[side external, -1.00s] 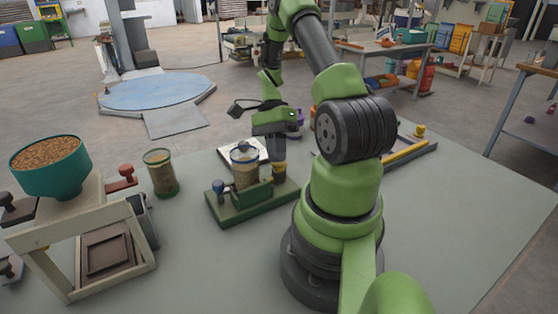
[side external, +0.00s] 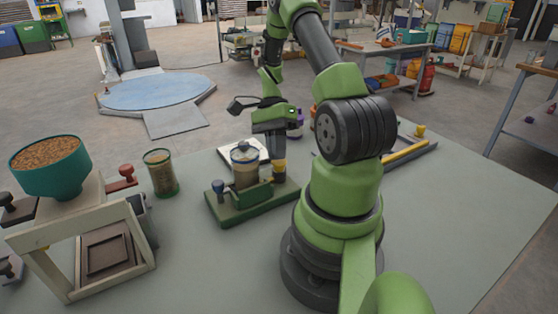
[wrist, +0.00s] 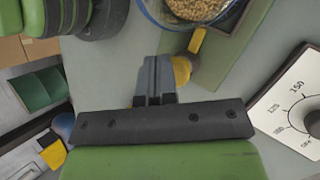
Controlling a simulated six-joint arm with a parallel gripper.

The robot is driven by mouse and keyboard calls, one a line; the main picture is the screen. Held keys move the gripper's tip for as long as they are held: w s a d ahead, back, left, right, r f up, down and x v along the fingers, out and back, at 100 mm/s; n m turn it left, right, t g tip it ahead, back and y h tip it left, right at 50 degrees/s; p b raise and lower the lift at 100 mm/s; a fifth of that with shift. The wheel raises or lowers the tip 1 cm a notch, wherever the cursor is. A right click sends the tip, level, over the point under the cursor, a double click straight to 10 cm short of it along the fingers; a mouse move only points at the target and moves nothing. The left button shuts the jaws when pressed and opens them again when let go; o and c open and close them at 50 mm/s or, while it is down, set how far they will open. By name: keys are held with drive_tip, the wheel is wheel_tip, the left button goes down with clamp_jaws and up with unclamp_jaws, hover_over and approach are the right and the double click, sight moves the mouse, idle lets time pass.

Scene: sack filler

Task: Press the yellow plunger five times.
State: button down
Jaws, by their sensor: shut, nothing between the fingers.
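The yellow plunger (side external: 279,166) stands at the right end of a green base (side external: 232,212), beside a jar of grain (side external: 244,172). My gripper (side external: 279,156) points down right over the plunger, with its fingers shut and empty. In the wrist view the shut fingers (wrist: 155,85) partly cover the plunger's yellow top (wrist: 182,69). I cannot tell whether the fingertips touch it. The jar of grain also shows at the top of the wrist view (wrist: 200,8).
A blue knob (side external: 218,188) stands at the base's left end. A white dial board (side external: 257,150) lies behind. A grain jar (side external: 160,173) and a hopper stand (side external: 52,168) are to the left. A yellow bar (side external: 405,154) lies to the right. The front table is clear.

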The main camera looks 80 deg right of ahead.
drive_tip(key=shift+r, duration=0.55)
drive_tip(key=shift+r, duration=2.5)
idle(0.5)
wheel_tip(320, 180, up, 4)
drive_tip(key=shift+f, duration=0.1)
drive_tip(key=shift+f, duration=0.15)
drive_tip(key=shift+f, duration=4.3)
